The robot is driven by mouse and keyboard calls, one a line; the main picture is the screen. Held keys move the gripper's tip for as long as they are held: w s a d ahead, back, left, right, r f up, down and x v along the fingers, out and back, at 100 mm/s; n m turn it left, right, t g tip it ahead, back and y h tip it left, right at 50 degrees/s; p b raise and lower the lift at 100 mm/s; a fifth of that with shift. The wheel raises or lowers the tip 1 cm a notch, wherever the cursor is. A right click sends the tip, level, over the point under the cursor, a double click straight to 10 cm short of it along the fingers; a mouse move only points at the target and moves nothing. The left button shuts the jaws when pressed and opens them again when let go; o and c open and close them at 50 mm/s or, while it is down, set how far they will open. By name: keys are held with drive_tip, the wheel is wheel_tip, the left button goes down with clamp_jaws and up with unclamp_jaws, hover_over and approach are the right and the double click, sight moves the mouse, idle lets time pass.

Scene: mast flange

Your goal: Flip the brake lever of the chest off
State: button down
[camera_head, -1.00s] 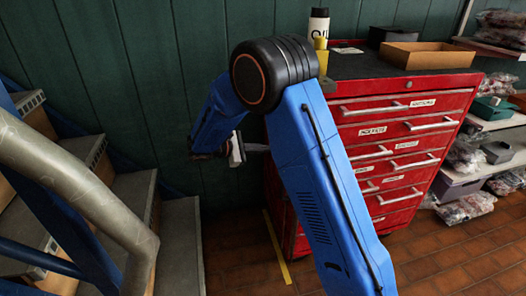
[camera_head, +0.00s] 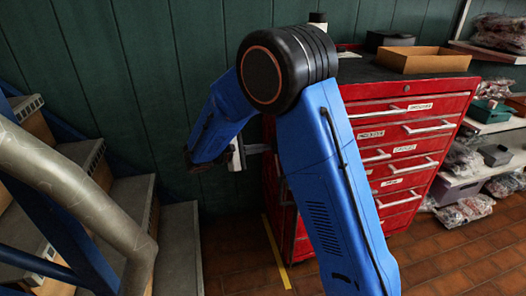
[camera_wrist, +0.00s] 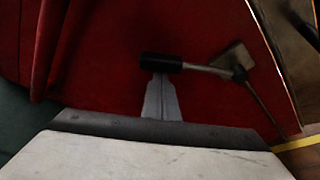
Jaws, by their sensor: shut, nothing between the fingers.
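The chest (camera_head: 400,105) is a red drawer cabinet with a dark top, right of my arm in the head view. Its red side (camera_wrist: 110,80) fills most of the wrist view. The brake lever (camera_wrist: 205,69) shows there as a thin metal rod with a black grip (camera_wrist: 161,63) at its left end, running to a pivot at the right. My gripper (camera_wrist: 161,80) is shut and empty, its fingertips just below the black grip in the picture; I cannot tell whether they touch. In the head view my gripper (camera_head: 268,148) reaches the chest's left side, and the lever is hidden.
Grey stairs (camera_head: 178,245) with a thick pipe rail (camera_head: 85,195) stand at the left. A green wall (camera_head: 130,60) is behind. An open cardboard box (camera_head: 425,59) sits on the chest. Shelves with bagged parts (camera_head: 465,210) are at the right. A yellow line (camera_head: 276,252) marks the floor.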

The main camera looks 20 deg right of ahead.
drive_tip(key=s+r+m, duration=0.2)
drive_tip(key=s, duration=0.1)
drive_tip(key=shift+t+h, duration=0.3)
drive_tip(key=shift+t, duration=0.1)
drive_tip(key=shift+s+r, duration=0.3)
drive_tip(key=shift+s, duration=0.8)
drive_tip(key=shift+s+r, duration=0.25)
drive_tip(key=shift+s, duration=0.8)
drive_tip(key=shift+s+d, duration=0.1)
drive_tip(key=shift+s, duration=0.05)
approach(272, 146)
drive_tip(key=v, duration=0.2)
drive_tip(key=shift+s+a+r, duration=0.1)
drive_tip(key=shift+s+a, duration=0.2)
drive_tip(key=shift+s, duration=0.1)
